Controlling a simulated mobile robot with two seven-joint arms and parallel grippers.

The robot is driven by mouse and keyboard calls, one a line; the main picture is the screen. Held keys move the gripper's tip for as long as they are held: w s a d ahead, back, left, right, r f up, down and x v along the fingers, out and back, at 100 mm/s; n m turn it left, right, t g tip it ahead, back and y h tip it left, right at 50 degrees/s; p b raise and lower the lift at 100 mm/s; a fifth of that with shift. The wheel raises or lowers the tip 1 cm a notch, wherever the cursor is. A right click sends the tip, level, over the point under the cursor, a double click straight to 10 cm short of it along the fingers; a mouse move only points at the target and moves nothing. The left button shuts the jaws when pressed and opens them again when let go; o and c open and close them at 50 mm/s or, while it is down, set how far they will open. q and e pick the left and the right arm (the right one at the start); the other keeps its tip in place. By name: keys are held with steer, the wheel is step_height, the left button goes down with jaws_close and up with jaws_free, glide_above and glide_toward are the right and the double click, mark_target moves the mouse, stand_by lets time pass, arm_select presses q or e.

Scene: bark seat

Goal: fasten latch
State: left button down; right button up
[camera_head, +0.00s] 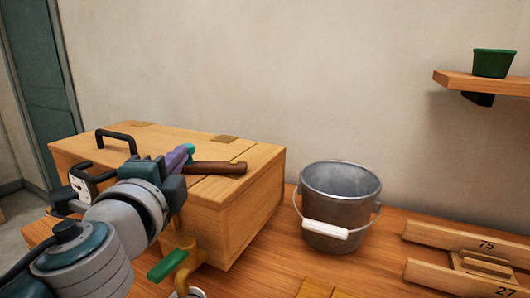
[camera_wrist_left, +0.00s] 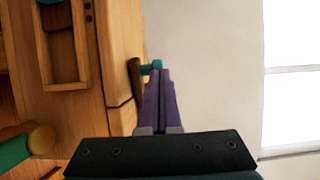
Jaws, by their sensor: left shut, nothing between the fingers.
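A dark brown bar (camera_head: 216,168) with a teal end piece (camera_head: 190,150) lies across the top of a wooden chest (camera_head: 236,210), near a seam; I take it for the latch. The bar (camera_wrist_left: 134,78) and its teal piece (camera_wrist_left: 152,66) also show in the left wrist view. My left gripper (camera_head: 184,154) has purple fingers, shut and empty, with the tips close by the teal piece. I cannot tell whether they touch it. In the left wrist view the fingers (camera_wrist_left: 158,84) point toward that piece. My left arm hides part of the chest's front. My right gripper is out of view.
A black handle (camera_head: 117,136) stands on the chest's far left. A brass tap with a green lever (camera_head: 167,264) is at the chest's front. A metal bucket (camera_head: 338,208) stands right of the chest. Wooden pieces with numbers (camera_head: 485,258) lie at right. A green pot (camera_head: 493,63) sits on a shelf.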

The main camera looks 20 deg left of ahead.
arm_select(q)
steer(key=m+h, duration=0.1)
steer(key=w+a+m+t+h, duration=0.1)
steer(key=h, duration=0.1)
steer(key=shift+w+a+b, duration=0.15)
steer(key=shift+a+b, duration=0.1)
steer(key=shift+b, duration=0.15)
steer(key=shift+w+a+m+h+b, duration=0.2)
steer(key=shift+w+a+h, duration=0.1)
steer(key=shift+w, duration=0.2)
steer(key=shift+w+a+m+h+b, duration=0.1)
steer(key=shift+w+a+m+h, duration=0.15)
steer(key=shift+w, duration=0.25)
